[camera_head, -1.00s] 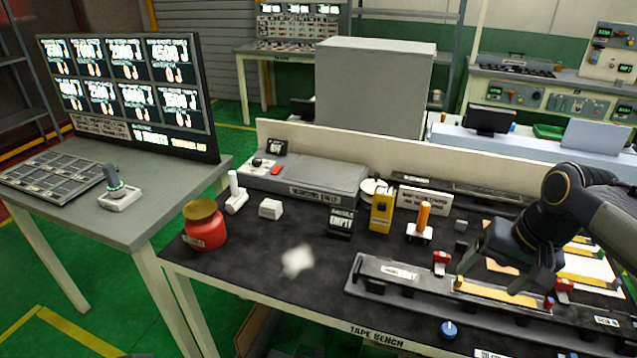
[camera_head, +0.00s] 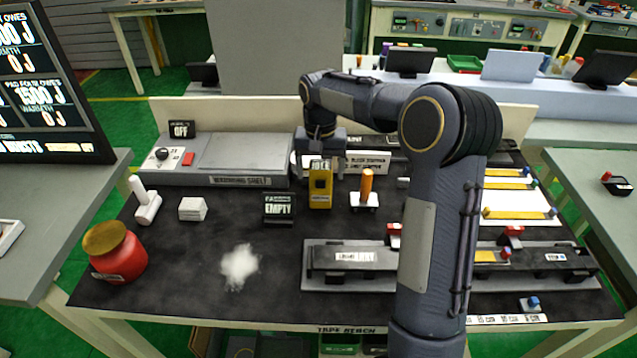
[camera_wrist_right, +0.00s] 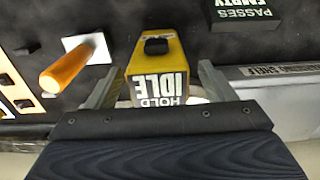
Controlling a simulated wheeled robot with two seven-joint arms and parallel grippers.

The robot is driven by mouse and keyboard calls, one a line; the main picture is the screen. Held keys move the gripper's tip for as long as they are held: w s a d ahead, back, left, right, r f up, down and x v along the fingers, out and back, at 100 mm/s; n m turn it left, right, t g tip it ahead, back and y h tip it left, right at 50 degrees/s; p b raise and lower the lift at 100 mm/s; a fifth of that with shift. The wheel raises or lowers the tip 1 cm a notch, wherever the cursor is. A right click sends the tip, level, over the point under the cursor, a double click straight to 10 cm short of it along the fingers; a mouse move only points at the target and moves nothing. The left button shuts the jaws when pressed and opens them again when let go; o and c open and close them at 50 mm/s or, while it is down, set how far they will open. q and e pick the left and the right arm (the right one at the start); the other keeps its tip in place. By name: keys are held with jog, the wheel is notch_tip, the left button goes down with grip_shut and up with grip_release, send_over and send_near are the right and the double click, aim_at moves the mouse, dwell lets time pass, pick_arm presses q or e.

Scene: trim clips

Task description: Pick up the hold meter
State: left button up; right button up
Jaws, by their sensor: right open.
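The hold meter (camera_head: 320,188) is a yellow upright box with a dark display at its top and a black spot on its front. It stands on the dark bench mat, right of the black "EMPTY" sign. In the right wrist view the hold meter (camera_wrist_right: 158,65) shows its "HOLD IDLE" label between my fingers. My right gripper (camera_head: 321,160) is open behind and above it, partly hidden by my own arm. In the wrist view the right gripper's fingers (camera_wrist_right: 155,85) lie on either side of the meter, with gaps visible. My left gripper is out of view.
An orange-handled tool (camera_head: 366,187) stands close to the meter's right. The "EMPTY" sign (camera_head: 279,208) is at its left, the warming shelf (camera_head: 240,155) behind left. A red jar (camera_head: 118,255) and a white patch (camera_head: 240,267) lie left.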

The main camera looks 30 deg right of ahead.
jog(key=shift+f, duration=1.15)
jog(key=c, duration=1)
jog(key=shift+o, duration=0.2)
jog(key=shift+r, duration=0.1)
